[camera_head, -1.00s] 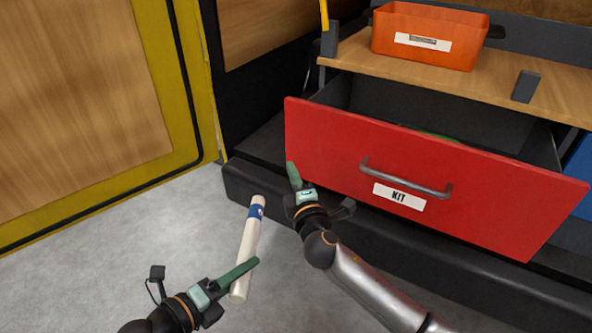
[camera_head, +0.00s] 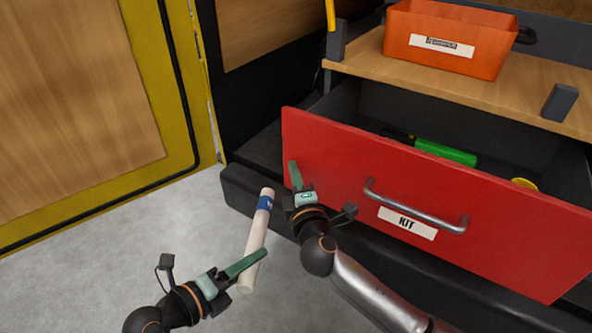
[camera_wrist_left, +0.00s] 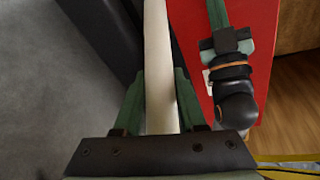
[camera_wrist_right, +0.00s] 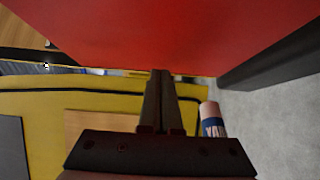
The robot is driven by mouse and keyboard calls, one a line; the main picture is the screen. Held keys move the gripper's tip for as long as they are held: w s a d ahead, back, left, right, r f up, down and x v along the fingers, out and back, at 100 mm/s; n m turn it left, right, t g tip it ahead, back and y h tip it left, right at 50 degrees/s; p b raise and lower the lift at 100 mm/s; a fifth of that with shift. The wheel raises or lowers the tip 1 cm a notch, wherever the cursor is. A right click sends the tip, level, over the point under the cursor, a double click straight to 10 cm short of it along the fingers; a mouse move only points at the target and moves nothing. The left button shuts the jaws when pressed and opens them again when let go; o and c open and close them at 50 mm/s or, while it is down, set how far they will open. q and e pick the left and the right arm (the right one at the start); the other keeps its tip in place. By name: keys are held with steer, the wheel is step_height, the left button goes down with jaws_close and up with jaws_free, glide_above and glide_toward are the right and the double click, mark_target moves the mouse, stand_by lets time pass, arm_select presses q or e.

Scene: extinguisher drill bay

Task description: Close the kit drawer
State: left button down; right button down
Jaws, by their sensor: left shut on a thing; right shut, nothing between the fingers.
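The kit drawer (camera_head: 340,165) has a red front with a grey bar handle (camera_head: 415,207) and a white KIT label (camera_head: 407,223). It stands open; a green item (camera_head: 445,152) and a yellow round item (camera_head: 523,184) show inside. My right gripper (camera_head: 295,175) is shut and empty, close to the left part of the drawer front; I cannot tell if it touches. In the right wrist view its fingers (camera_wrist_right: 160,85) are together under the red front. My left gripper (camera_head: 252,262) is shut on a white tube with a blue band (camera_head: 256,240), which also shows in the left wrist view (camera_wrist_left: 157,60).
An orange bin (camera_head: 445,40) stands on the wooden top (camera_head: 400,75) above the drawer. A dark plinth (camera_head: 240,185) runs below. A yellow-framed wooden panel (camera_head: 80,90) is at left. Grey floor (camera_head: 90,270) is clear at lower left.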

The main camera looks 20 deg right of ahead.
arm_select(q)
steer(key=shift+w+d, duration=0.3)
steer(key=shift+d, duration=0.05)
arm_select(e)
steer(key=shift+w+d, duration=0.2)
